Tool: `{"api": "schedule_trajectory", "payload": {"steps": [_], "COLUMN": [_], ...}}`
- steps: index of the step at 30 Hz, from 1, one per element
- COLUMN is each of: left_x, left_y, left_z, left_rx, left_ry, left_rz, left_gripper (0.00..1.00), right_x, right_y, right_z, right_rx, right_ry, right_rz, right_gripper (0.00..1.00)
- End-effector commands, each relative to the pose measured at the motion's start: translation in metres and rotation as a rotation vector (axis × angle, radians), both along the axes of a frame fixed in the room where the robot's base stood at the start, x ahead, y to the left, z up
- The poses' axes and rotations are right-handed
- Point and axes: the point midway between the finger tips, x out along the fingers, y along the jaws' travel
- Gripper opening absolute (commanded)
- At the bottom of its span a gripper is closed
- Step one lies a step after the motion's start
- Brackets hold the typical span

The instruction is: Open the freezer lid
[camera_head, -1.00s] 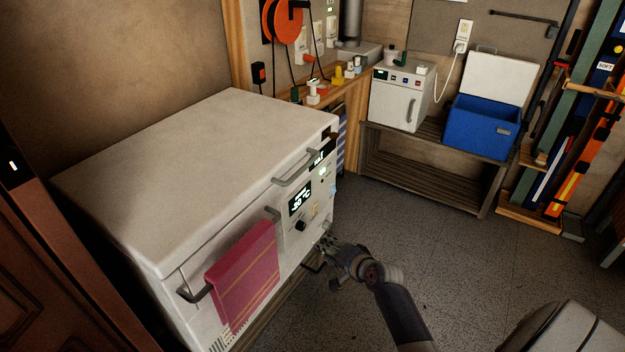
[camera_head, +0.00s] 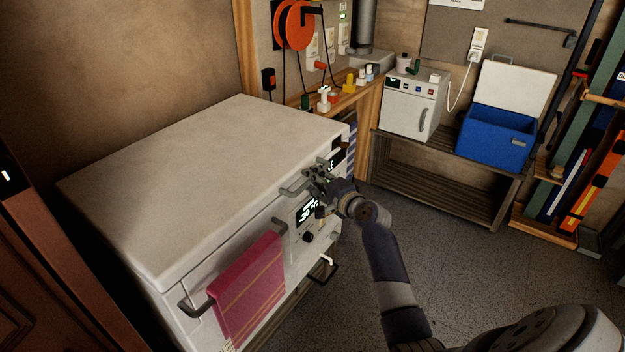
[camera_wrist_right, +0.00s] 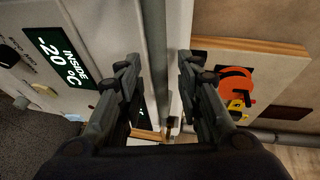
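The white chest freezer (camera_head: 215,160) stands on the left with its lid (camera_head: 190,185) down. A grey bar handle (camera_head: 293,187) sits at the lid's front edge. My right gripper (camera_head: 316,182) is at this handle, near its right end. In the right wrist view the handle bar (camera_wrist_right: 155,60) runs between the two spread fingers of the right gripper (camera_wrist_right: 158,80), with a gap visible on the right side. The fingers are open around the bar. Whether a finger touches it is hard to tell. My left gripper is not in view.
A pink towel (camera_head: 250,285) hangs on a lower front rail. A display panel (camera_head: 307,212) is on the freezer's front. A blue cooler (camera_head: 495,138) and a small white appliance (camera_head: 408,108) stand on a bench at the back. The floor (camera_head: 450,255) right of the freezer is clear.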

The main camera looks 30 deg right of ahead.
Motion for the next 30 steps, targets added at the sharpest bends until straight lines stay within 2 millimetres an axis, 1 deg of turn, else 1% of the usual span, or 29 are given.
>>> {"api": "schedule_trajectory", "payload": {"steps": [3, 6, 15, 16, 17, 18, 20, 26, 30], "left_x": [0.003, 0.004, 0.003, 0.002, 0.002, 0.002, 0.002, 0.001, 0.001], "left_y": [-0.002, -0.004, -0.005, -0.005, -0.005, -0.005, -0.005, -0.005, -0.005], "left_z": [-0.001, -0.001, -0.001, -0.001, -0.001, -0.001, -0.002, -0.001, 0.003], "left_rx": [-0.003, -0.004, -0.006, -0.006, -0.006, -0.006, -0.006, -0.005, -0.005], "left_ry": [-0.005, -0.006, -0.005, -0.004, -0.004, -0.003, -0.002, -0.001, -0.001], "left_rz": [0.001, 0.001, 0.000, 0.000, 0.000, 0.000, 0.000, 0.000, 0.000], "left_gripper": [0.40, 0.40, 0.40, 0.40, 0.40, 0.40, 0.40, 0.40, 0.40], "right_x": [0.010, 0.014, 0.015, 0.015, 0.015, 0.015, 0.015, 0.015, 0.015], "right_y": [0.000, 0.000, 0.000, 0.000, 0.000, 0.000, 0.000, 0.000, -0.002], "right_z": [-0.002, -0.003, -0.003, -0.003, -0.003, -0.003, -0.003, -0.003, 0.002], "right_rx": [0.000, 0.000, -0.001, -0.001, -0.001, -0.001, -0.001, -0.001, -0.004], "right_ry": [-0.001, 0.000, 0.001, 0.000, 0.001, 0.001, 0.001, 0.001, 0.006], "right_rz": [-0.001, -0.001, -0.001, -0.001, -0.001, -0.001, -0.001, -0.001, -0.001], "right_gripper": [0.33, 0.33, 0.33, 0.28, 0.22, 0.13, 0.00, 0.00, 0.00]}}
